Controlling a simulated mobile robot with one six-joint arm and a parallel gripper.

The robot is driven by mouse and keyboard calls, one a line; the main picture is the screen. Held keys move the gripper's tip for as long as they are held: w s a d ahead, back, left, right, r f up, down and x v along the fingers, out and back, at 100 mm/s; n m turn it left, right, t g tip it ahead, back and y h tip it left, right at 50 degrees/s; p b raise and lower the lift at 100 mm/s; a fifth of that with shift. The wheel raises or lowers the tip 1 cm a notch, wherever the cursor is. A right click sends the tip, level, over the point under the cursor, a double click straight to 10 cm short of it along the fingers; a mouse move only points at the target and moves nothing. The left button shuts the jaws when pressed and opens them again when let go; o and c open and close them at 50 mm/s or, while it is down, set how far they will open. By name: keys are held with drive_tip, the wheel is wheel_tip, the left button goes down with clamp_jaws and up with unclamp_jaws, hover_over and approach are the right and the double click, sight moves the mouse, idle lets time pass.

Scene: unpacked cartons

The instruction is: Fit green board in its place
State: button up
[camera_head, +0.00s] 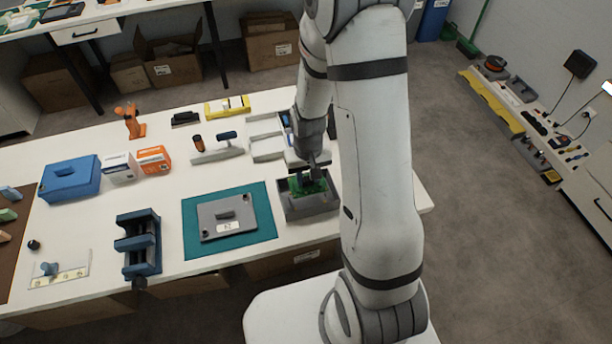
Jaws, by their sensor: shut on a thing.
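The green board (311,187) is small and sits at or just over a grey open-topped box (312,211) on the white table. My gripper (309,173) points down at it from above and is shut on the board. I cannot tell whether the board touches the box floor. My arm and the box's walls hide part of the board and the fingertips.
White trays (266,147) stand behind the box. A blue clamp-like fixture (138,244), a blue case (70,179), an orange and white carton (154,158) and a white tool stand (217,152) stand to the left. The white tabletop (170,205) has bare room between them.

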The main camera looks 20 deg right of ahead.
drive_tip(key=shift+f, duration=0.1)
idle(0.3)
drive_tip(key=shift+f+b, duration=2.8)
drive_tip(key=shift+f, duration=0.2)
drive_tip(key=o, duration=1.1)
drive_tip(key=shift+r, duration=3.95)
drive_tip(key=shift+r, duration=0.35)
drive_tip(key=s+r+t, duration=0.1)
drive_tip(key=s+r, duration=0.3)
drive_tip(key=r, duration=0.1)
drive_tip(key=s+r+t, duration=0.1)
drive_tip(key=s+r, duration=0.4)
drive_tip(key=r, duration=0.1)
drive_tip(key=s+r+t, duration=0.1)
drive_tip(key=s+r, duration=0.4)
drive_tip(key=r, duration=0.1)
drive_tip(key=shift+a+r, duration=0.1)
